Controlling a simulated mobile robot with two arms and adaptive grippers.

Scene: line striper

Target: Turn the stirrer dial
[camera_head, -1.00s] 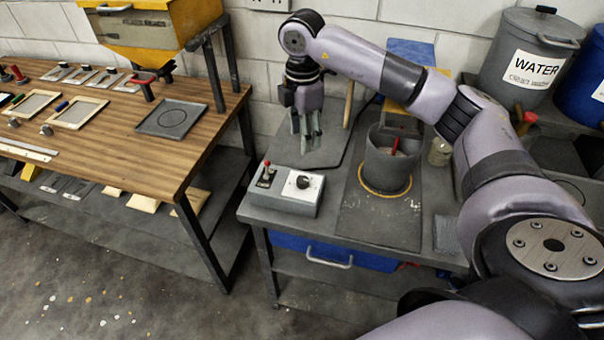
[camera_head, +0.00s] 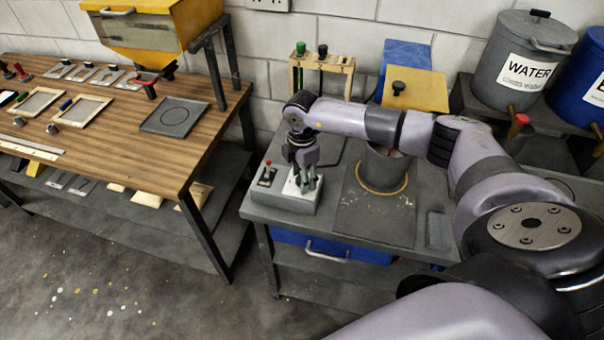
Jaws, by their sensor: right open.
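The grey control box (camera_head: 282,203) sits at the front left corner of the right-hand bench. My right gripper (camera_head: 308,188) is open and points down over the white plate. Its fingers hide the stirrer dial, so I cannot tell whether they are around it or touching it. The grey mixing pot (camera_head: 383,169) stands to the right of the box, partly behind my right arm. My left gripper is not in view.
A wooden rack (camera_head: 322,62) with green and black handled tools stands behind the arm. A yellow board (camera_head: 415,92) with a black knob, a grey water bin (camera_head: 520,62) and a blue bin (camera_head: 588,78) are at the back right. A wooden workbench (camera_head: 150,160) stands left, across a gap.

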